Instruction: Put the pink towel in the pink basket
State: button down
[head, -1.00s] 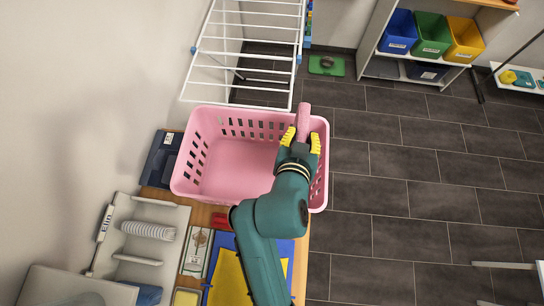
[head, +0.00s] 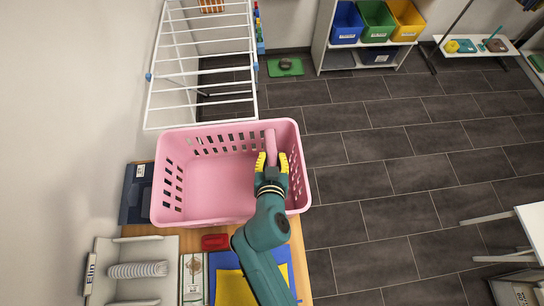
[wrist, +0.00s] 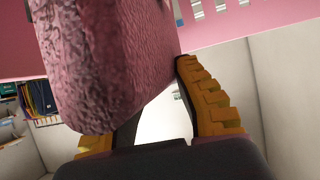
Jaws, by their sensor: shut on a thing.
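The pink basket (head: 215,185) stands on the wooden counter, with slotted walls and an empty-looking floor. My gripper (head: 271,163) is over the right part of the basket in the head view, near its right wall. It is shut on the pink towel (head: 270,142), a small rolled pink piece that sticks out beyond the fingertips. In the wrist view the textured towel (wrist: 105,60) fills the upper left, between the yellow fingers (wrist: 150,110). The basket's pink wall (wrist: 235,22) shows behind it. I cannot tell whether the towel is below the rim height.
A white drying rack (head: 203,65) stands behind the basket. A red object (head: 215,242) and a blue and yellow mat (head: 235,285) lie in front of it. The floor at right is mostly clear.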

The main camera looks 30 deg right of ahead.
jog(key=shift+f+b, duration=0.35)
jog(key=shift+f, duration=0.1)
jog(key=c, duration=0.9)
grip_release()
jog(key=shift+f, duration=0.15)
jog(key=shift+s+a+r+p, duration=0.15)
jog(key=shift+s+r+p, duration=0.1)
jog(key=shift+r+p, duration=0.6)
jog(key=b+v, duration=0.1)
jog(key=v, duration=1.1)
jog(key=w+r+n+t+y, duration=0.1)
jog(key=w+r+t, duration=0.25)
jog(key=r, duration=0.65)
jog(key=w+r+n+t+y, duration=0.1)
jog(key=w+r+t+y, duration=0.1)
jog(key=w+r, duration=0.5)
jog(key=s+r+n+t, duration=0.1)
jog(key=r+t, duration=0.1)
jog(key=r, duration=0.4)
jog(key=s+a+r+n+t+y, duration=0.1)
jog(key=r+t, duration=0.1)
jog(key=r, duration=0.5)
jog(key=s+r+n+t+y, duration=0.1)
jog(key=s+r+t, duration=0.1)
jog(key=r, duration=0.4)
jog(key=shift+a+r+n, duration=0.35)
jog(key=shift+r+n, duration=0.05)
